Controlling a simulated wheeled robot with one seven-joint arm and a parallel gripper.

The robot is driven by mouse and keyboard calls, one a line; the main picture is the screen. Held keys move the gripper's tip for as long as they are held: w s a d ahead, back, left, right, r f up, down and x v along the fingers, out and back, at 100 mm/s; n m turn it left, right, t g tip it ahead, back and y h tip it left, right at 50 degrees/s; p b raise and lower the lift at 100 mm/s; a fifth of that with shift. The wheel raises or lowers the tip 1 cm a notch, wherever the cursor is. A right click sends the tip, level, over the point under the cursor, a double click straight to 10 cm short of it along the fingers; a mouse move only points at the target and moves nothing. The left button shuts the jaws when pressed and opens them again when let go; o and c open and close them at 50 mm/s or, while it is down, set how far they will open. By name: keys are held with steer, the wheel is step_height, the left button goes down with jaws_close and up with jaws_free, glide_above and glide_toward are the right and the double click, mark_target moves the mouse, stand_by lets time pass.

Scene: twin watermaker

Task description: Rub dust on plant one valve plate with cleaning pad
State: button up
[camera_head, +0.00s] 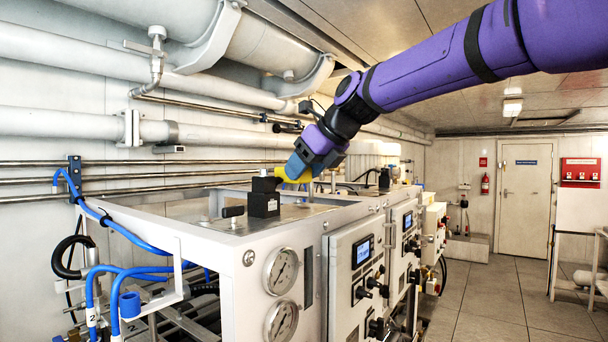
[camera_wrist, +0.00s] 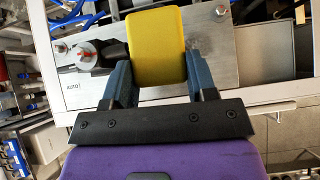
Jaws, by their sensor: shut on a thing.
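My gripper (camera_head: 303,164) is shut on a yellow cleaning pad (camera_wrist: 157,42). The pad sits between the two blue fingers in the wrist view. Its yellow edge (camera_head: 292,177) also shows in the head view, above the top of the near white machine. In the wrist view a grey metal valve plate (camera_wrist: 217,62) lies behind the pad, with a black valve part and a round metal knob (camera_wrist: 88,54) at its left, above an "AUTO" label. The pad hides the plate's middle. I cannot tell whether the pad touches the plate. No dust can be made out clearly.
A black block (camera_head: 264,203) stands on the near machine's top, close to the gripper. Gauges (camera_head: 281,271) and a control panel (camera_head: 362,255) are on its front. Blue hoses (camera_head: 130,240) run at left, pipes (camera_head: 60,125) along the wall.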

steer(key=shift+r, duration=1.45)
